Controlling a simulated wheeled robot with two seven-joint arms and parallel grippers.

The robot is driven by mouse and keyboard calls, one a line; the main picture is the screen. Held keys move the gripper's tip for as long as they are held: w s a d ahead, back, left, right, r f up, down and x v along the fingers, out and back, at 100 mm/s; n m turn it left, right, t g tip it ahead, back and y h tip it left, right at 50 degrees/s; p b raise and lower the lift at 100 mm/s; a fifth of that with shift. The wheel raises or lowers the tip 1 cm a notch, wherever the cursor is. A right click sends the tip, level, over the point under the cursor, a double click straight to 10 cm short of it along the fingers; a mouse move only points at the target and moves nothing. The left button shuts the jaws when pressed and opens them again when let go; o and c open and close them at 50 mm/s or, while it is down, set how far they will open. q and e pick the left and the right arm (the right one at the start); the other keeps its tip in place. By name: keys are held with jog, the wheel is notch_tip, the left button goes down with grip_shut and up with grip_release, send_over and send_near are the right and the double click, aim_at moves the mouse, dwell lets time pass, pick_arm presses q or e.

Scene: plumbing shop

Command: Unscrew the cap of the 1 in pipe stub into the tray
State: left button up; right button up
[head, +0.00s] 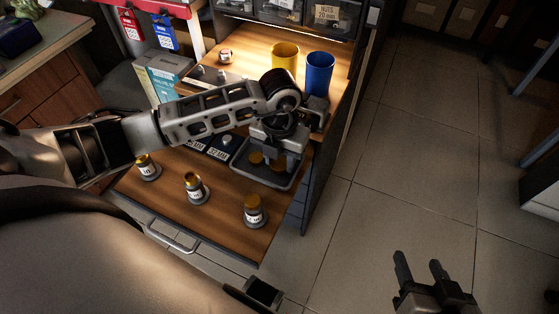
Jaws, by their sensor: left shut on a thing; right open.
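Three short pipe stubs with brass-coloured tops and white labels stand on the wooden bench: one at the left (147,167), one in the middle (195,188), one at the front right (254,211). The label sizes are too small to read surely. The dark tray (262,184) lies at the bench's right edge. My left gripper (269,155) is over the tray, shut on what looks like a brass cap (257,158); the fingers partly hide it. My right gripper (420,269) is open and empty above the floor.
A yellow cup (285,58) and a blue cup (319,75) stand behind my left gripper. Dark labelled plates (221,147) lie left of the tray. A box (163,75) stands at the back left. Open tiled floor (400,170) lies to the right.

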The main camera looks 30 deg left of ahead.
aim_at(280, 164)
pick_arm(q)
jog(key=shift+f, duration=0.55)
pick_arm(e)
jog(key=shift+w+a+f, duration=0.15)
jog(key=shift+w+f, duration=0.05)
jog(key=shift+f, duration=0.15)
pick_arm(q)
jog(key=shift+f, duration=0.1)
pick_arm(e)
jog(key=shift+f, duration=0.1)
pick_arm(q)
jog(key=o, duration=0.8)
jog(key=shift+r, duration=0.45)
notch_tip(280, 164, up, 11)
jog(key=p, duration=0.2)
jog(key=shift+r, duration=0.2)
pick_arm(e)
jog(key=shift+t, duration=0.3)
jog(key=r, duration=0.2)
jog(key=d+r, duration=0.1)
jog(key=r, duration=0.1)
jog(key=shift+s, duration=0.25)
pick_arm(q)
jog(key=shift+d, duration=0.1)
